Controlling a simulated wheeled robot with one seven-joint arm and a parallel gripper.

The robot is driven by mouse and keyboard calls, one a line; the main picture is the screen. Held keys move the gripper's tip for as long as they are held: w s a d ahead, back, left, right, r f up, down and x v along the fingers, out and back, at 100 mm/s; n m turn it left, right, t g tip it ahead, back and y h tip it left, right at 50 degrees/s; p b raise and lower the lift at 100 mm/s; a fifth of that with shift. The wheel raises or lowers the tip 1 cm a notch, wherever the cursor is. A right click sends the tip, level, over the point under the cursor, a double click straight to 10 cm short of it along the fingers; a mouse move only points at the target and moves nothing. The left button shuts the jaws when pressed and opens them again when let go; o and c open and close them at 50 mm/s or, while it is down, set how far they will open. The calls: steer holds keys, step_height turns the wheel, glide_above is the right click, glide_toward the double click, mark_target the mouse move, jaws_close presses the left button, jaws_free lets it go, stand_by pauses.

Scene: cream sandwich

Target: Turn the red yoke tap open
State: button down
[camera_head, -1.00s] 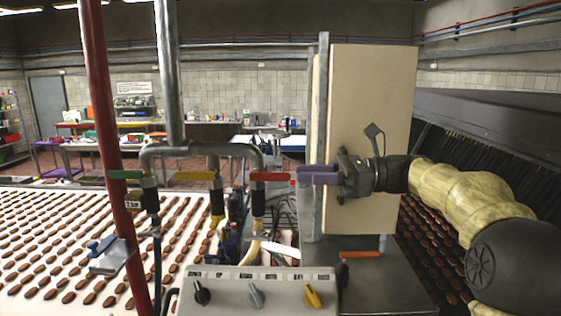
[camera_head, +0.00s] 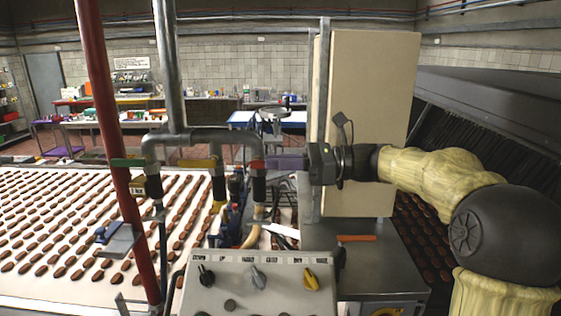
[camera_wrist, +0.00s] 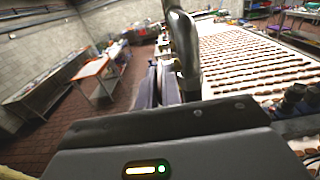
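The red yoke tap (camera_head: 258,164) sits on the right-hand downpipe of the grey pipe branch. Only the left end of its red handle shows; my gripper's purple fingers cover the right part. My gripper (camera_head: 286,162) reaches in from the right, level with the handle, its fingers overlapping it in the head view. In the wrist view the two fingers (camera_wrist: 160,86) stand close together with a narrow gap, beside the dark pipe. They look open; the red handle cannot be made out there, and contact cannot be told.
A yellow-handled tap (camera_head: 197,163) and a green-handled tap (camera_head: 130,162) are on the same pipework. A red pipe (camera_head: 103,120) stands at left. A control box (camera_head: 257,290) is below. A cream panel (camera_head: 370,120) stands close behind my wrist.

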steer(key=shift+f+y+b, duration=0.3)
steer(key=shift+f+b, duration=0.2)
steer(key=shift+b, duration=2.5)
steer(key=y+b, duration=0.1)
steer(key=b, duration=0.6)
steer(key=shift+f, duration=0.2)
steer(key=y+b, duration=0.1)
steer(key=b, duration=0.4)
steer(key=shift+f, duration=0.15)
steer(key=b, duration=0.2)
steer(key=y+b, duration=0.1)
steer(key=b, duration=0.1)
steer(key=shift+f+y, duration=0.3)
steer(key=b, duration=0.3)
steer(key=shift+a+f+y, duration=0.1)
steer(key=shift+f+y, duration=0.1)
steer(key=shift+y, duration=0.2)
steer(key=y+b, duration=0.1)
steer(key=b, duration=0.1)
steer(key=shift+b, duration=0.35)
steer(key=shift+r, duration=0.1)
